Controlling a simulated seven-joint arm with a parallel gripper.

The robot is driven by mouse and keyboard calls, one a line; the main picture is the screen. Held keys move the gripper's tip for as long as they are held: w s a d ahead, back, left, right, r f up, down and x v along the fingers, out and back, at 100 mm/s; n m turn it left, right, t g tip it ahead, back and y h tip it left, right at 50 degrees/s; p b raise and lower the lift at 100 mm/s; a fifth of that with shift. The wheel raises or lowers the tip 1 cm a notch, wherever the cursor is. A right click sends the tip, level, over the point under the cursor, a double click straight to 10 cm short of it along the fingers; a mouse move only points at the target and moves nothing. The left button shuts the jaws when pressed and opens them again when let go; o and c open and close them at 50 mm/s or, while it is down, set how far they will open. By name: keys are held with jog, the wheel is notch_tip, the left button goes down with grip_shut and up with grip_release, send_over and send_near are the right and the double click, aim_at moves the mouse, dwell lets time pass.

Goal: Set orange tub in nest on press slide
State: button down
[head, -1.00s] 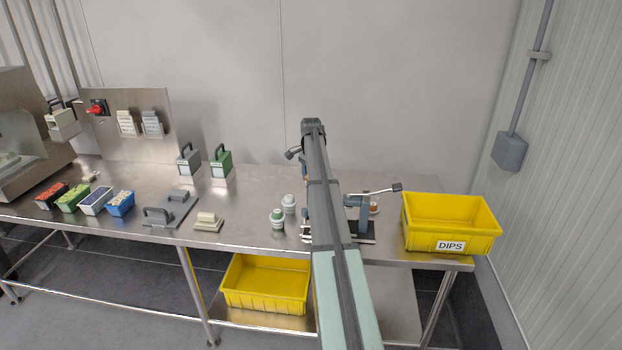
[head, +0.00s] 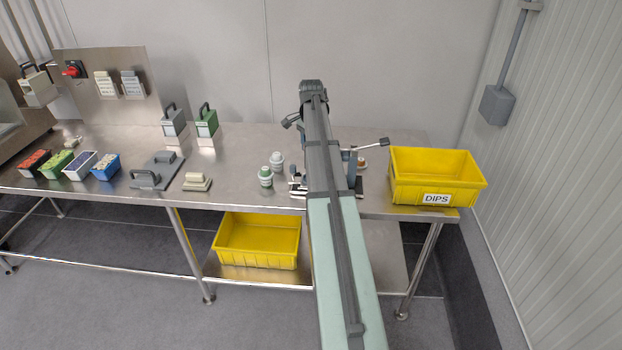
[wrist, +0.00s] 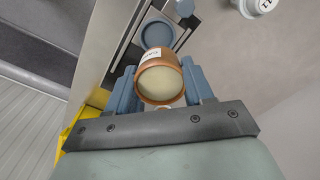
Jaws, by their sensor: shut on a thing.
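In the wrist view the orange tub (wrist: 158,78), with a pale top and a white label, sits between the blue-grey fingers of my gripper (wrist: 160,85), which is shut on it. Just beyond the tub is a round blue nest (wrist: 157,35) on the press slide; the tub overlaps its near edge in the picture, and I cannot tell the height between them. In the head view my arm hides the gripper and much of the press (head: 352,165). A small orange thing (head: 362,163) shows right of the press; I cannot tell whether it is the held tub.
A white tub (head: 277,161) and a green tub (head: 265,177) stand left of the press. A yellow DIPS bin (head: 437,185) is at the right end of the steel table (head: 235,170). A press handle (head: 372,145) sticks out to the right. Bare tabletop lies left of the tubs.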

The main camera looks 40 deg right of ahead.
jog(key=shift+s+a+f, duration=0.1)
jog(key=shift+s+f, duration=0.1)
jog(key=shift+f, duration=4.7)
jog(key=shift+f, duration=0.15)
jog(key=shift+f, duration=0.15)
